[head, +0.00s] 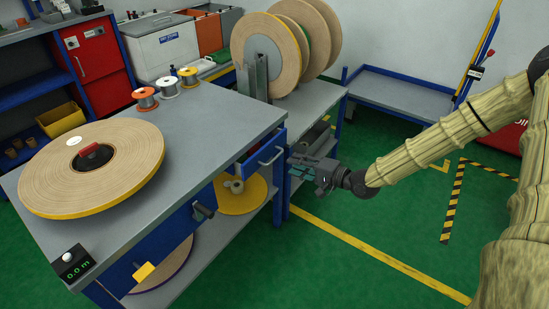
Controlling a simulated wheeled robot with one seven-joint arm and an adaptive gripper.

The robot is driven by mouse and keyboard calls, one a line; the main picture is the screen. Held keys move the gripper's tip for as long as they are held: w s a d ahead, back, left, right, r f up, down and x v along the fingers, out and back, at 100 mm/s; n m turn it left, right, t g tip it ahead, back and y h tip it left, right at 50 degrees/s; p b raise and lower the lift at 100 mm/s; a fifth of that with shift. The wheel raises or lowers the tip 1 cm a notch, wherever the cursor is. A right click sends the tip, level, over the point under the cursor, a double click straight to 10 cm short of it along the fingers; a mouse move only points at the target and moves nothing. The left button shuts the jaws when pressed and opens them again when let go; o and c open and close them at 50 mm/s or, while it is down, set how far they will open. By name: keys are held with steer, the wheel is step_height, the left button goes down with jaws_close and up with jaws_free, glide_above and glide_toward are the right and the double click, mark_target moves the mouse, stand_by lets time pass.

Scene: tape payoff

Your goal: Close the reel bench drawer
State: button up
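The reel bench (230,113) has a grey top and a blue frame. Its blue drawer (252,160) is under the top at the right end, with a silver bar handle (272,156) on the front. The drawer front seems to stand out a little from the frame; how far it is open is hard to tell. My gripper (294,168) is just right of the handle, pointing left toward the drawer front. It appears apart from the handle and holds nothing that I can see. Its fingers are small and dark, so their opening is unclear.
A large tape reel (125,165) lies on the bench top, with small spools (168,87) behind it. Upright reels (270,50) stand on a grey rack behind. A lower shelf (225,235) holds more reels. The green floor (350,205) right of the bench is clear.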

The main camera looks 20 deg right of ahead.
mark_target(274, 159)
steer(key=x, duration=0.9)
steer(key=shift+w+a+f+b, duration=0.1)
steer(key=shift+w+a+b, duration=0.2)
steer(key=shift+b, duration=0.1)
steer(key=shift+d, duration=0.1)
steer(key=shift+c, duration=0.5)
jaws_close()
